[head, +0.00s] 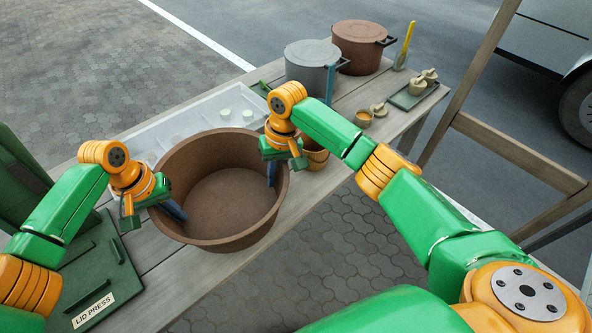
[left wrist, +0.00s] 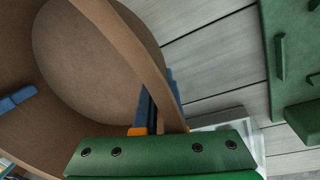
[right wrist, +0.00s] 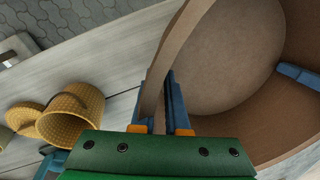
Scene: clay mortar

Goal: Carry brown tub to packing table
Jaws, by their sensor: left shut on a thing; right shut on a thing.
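The brown tub (head: 222,198) is a wide, round, empty basin at the near edge of a wooden table, apparently level. My left gripper (head: 168,208) is shut on its left rim, and the left wrist view shows the blue fingers (left wrist: 160,105) on both sides of the tub wall (left wrist: 135,45). My right gripper (head: 273,172) is shut on its right rim, with the fingers (right wrist: 165,105) astride the wall in the right wrist view. I cannot tell whether the tub's base touches the table. No sign names a packing table.
A green lid press (head: 95,270) stands left of the tub. Behind it lies a pale tray (head: 205,118) with small cups. A yellow woven basket (right wrist: 72,115) is close to the right. A grey pot (head: 312,68) and a brown pot (head: 358,45) stand farther back.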

